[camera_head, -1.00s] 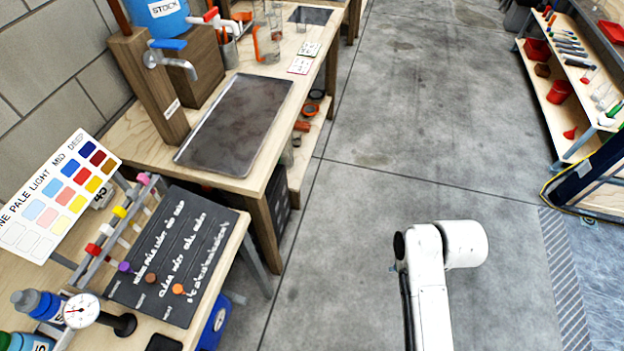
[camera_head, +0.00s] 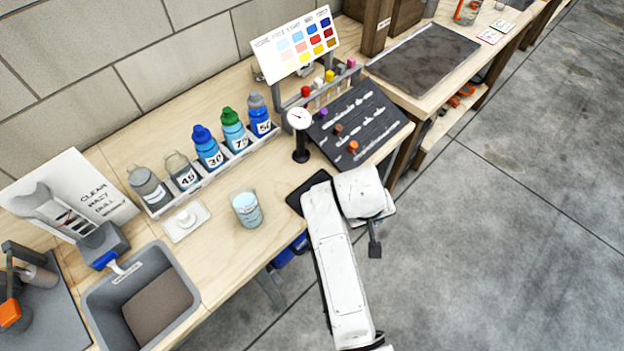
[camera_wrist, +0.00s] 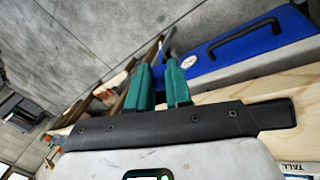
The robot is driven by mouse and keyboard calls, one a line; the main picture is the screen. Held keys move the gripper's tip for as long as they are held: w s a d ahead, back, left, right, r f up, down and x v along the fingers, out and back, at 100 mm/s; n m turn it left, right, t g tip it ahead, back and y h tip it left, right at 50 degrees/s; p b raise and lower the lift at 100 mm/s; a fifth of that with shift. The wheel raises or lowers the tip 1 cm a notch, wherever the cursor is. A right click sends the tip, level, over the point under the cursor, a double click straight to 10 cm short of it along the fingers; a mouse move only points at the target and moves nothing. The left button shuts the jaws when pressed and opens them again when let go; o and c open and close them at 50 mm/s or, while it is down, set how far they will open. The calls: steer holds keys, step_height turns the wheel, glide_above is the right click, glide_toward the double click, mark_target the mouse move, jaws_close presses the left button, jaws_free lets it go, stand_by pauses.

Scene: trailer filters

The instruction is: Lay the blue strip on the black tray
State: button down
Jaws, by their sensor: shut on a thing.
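My gripper (camera_wrist: 159,72) shows in the wrist view as two teal fingers close together. In the head view my gripper is mostly hidden by my white arm, at the bench's front edge. A small flat black tray-like piece (camera_head: 305,190) lies on the near bench, partly hidden behind my arm. A larger dark flat tray (camera_head: 425,62) with a thin rim lies on the farther bench.
The near bench holds a grey bin (camera_head: 185,262), a glass of pale blue liquid (camera_head: 247,210), a bottle rack (camera_head: 215,165), a dial gauge (camera_head: 300,135) and a black lettered board (camera_head: 345,115). A colour chart (camera_head: 296,45) stands behind. Bare floor lies to the right.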

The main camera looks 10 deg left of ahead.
steer(key=w+a+r+n+t+h+b, duration=0.1)
steer(key=w+a+r+n+t, duration=0.15)
steer(key=a+r, duration=0.4)
steer(key=w+a+r+n+t+h+b, duration=0.1)
steer(key=w+a+r+n+t+h, duration=0.2)
steer(key=a, duration=0.7)
steer(key=shift+n+y, duration=0.35)
steer(key=shift+y, duration=0.25)
steer(key=f+b, duration=0.2)
steer(key=f, duration=0.1)
steer(key=s+f+b, duration=0.1)
steer(key=f+b, duration=0.2)
steer(key=shift+s, duration=0.2)
steer(key=c, duration=1)
jaws_free()
steer(key=shift+o, duration=0.7)
steer(key=o, duration=0.4)
